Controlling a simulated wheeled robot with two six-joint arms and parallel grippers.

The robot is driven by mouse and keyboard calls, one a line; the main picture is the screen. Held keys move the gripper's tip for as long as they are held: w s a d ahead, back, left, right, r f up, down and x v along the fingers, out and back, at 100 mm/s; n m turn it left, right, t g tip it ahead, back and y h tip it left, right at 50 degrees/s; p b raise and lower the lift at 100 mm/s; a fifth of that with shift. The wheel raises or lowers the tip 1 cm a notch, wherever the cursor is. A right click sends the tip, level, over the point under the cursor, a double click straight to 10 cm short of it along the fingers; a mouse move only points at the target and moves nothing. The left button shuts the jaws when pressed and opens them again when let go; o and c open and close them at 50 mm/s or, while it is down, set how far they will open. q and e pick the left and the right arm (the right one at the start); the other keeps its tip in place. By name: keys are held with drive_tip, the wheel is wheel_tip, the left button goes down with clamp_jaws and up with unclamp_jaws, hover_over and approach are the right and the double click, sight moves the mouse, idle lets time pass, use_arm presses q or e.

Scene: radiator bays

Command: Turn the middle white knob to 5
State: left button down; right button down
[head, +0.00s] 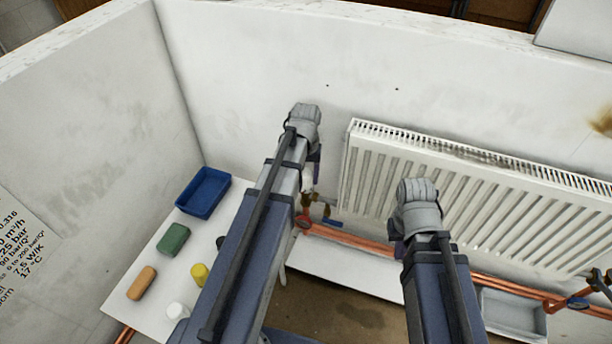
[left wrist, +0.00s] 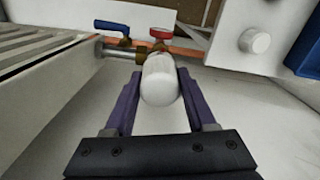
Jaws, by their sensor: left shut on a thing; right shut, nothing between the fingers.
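A white knob (left wrist: 160,80) shows in the left wrist view, rounded and on a brass valve at the radiator's end. My left gripper (left wrist: 160,92) is shut on it, with one purple finger on each side. No numbers on the knob are legible. In the head view my left gripper (head: 314,168) is beside the radiator's left end, above the brass valve, and my arm hides the knob. My right gripper (head: 396,238) is shut and empty in front of the radiator, mostly hidden by its own wrist.
The white radiator (head: 470,190) hangs on the wall. A red handle (left wrist: 163,33) and a blue lever (left wrist: 112,26) are close to the knob. Copper pipes (head: 350,238) run below. A white shelf (head: 150,260) at left holds a blue tray (head: 203,193) and several small items.

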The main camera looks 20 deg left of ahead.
use_arm(q)
drive_tip(key=n, duration=1.2)
drive_tip(key=shift+n, duration=0.4)
drive_tip(key=n, duration=1.2)
drive_tip(key=shift+c, duration=1.1)
unclamp_jaws()
drive_tip(key=shift+r, duration=0.1)
